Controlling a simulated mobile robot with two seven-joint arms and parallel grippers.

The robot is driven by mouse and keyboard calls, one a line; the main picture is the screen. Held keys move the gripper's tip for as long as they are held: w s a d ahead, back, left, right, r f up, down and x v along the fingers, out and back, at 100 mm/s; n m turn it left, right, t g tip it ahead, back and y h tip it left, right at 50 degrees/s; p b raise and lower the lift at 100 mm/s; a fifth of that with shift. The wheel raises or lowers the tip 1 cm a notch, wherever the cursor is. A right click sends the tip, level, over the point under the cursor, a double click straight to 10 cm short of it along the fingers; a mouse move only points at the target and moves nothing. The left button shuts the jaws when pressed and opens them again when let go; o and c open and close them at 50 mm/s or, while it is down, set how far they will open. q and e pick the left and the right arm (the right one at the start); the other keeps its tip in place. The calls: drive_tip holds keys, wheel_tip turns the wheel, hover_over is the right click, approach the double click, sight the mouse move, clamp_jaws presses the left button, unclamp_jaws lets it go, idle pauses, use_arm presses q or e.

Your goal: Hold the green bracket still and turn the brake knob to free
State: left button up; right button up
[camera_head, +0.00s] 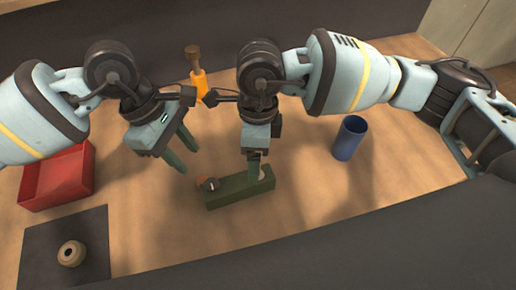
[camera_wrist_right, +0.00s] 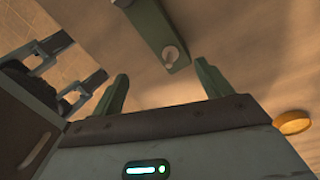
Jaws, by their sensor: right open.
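The green bracket (camera_head: 238,190) lies on the table as a long bar; it also shows in the right wrist view (camera_wrist_right: 152,28). A dark knob (camera_head: 211,184) with a pale mark sits at its left end, beside an orange spot. The wrist view shows a pale round piece (camera_wrist_right: 170,55) near one bar end; I cannot tell if it is the knob. My left gripper (camera_head: 180,155) is open and empty, above and left of the knob. My right gripper (camera_head: 256,172) is open over the bracket's right end. In its wrist view, the bar lies beyond its fingertips (camera_wrist_right: 162,72). Contact is unclear.
A red tray (camera_head: 60,178) stands at left, above a dark mat (camera_head: 92,268) with a beige ring (camera_head: 71,253). A blue cup (camera_head: 350,138) stands at right. An orange tool with a brown top (camera_head: 197,75) stands behind the grippers. Table between bracket and cup is clear.

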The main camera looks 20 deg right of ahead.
sight(238, 182)
drive_tip(key=shift+w+d+f+n+t+h, duration=0.2)
drive_tip(key=shift+d+n+t+h, duration=0.2)
drive_tip(key=shift+n+t, duration=0.15)
drive_tip(key=shift+f, duration=0.1)
drive_tip(key=shift+f, duration=3.8)
